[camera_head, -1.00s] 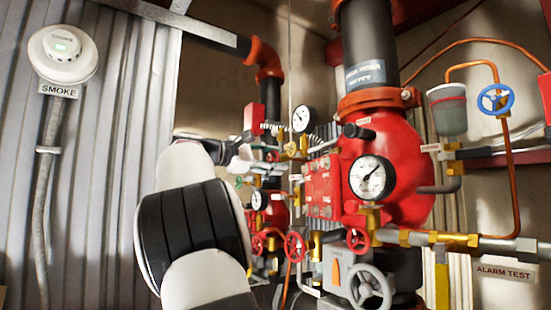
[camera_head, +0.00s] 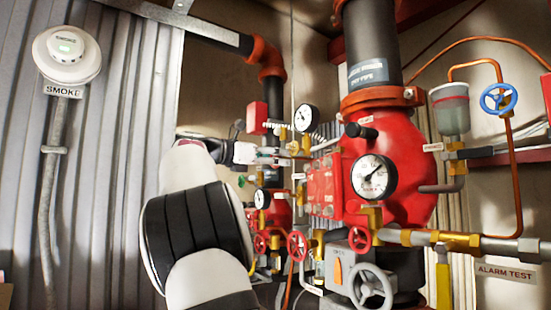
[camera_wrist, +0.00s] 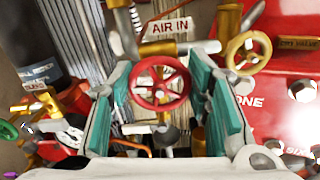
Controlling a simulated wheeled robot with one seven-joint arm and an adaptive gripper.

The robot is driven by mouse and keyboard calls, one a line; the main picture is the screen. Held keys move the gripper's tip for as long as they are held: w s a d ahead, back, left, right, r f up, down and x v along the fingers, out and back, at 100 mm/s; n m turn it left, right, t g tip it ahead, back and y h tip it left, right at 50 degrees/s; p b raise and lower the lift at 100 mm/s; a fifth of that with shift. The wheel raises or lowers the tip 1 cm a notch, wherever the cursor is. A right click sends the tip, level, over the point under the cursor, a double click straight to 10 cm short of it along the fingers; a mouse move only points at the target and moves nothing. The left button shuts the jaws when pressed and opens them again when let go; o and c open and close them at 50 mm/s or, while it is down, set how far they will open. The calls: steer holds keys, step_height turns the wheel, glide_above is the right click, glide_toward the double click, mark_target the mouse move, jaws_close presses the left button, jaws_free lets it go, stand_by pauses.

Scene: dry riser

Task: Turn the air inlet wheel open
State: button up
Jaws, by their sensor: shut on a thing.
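The air inlet wheel (camera_wrist: 160,88) is a small red handwheel on brass fittings, just below a white AIR IN label (camera_wrist: 171,27) in the wrist view. My gripper (camera_wrist: 160,72) has its two teal-padded fingers on either side of the wheel and is shut on it. The wheel's rim lies between the pads; the exact contact at its sides is hard to see. In the head view my gripper (camera_head: 284,158) reaches in among the piping left of the red valve body, and the wheel cannot be made out there.
A yellow handwheel (camera_wrist: 248,52) stands close to the right finger in the wrist view. In the head view, red handwheels (camera_head: 297,245), a grey handwheel (camera_head: 371,287) and gauges (camera_head: 372,177) crowd below and right. Corrugated wall (camera_head: 115,170) is at the left.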

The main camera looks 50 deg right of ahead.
steer(key=shift+w+f+n, duration=0.1)
steer(key=shift+f+n, duration=0.1)
steer(key=shift+n, duration=1.6)
steer(key=o, duration=1.2)
steer(key=shift+d, duration=0.1)
steer(key=shift+r, duration=0.1)
steer(key=v, duration=1.2)
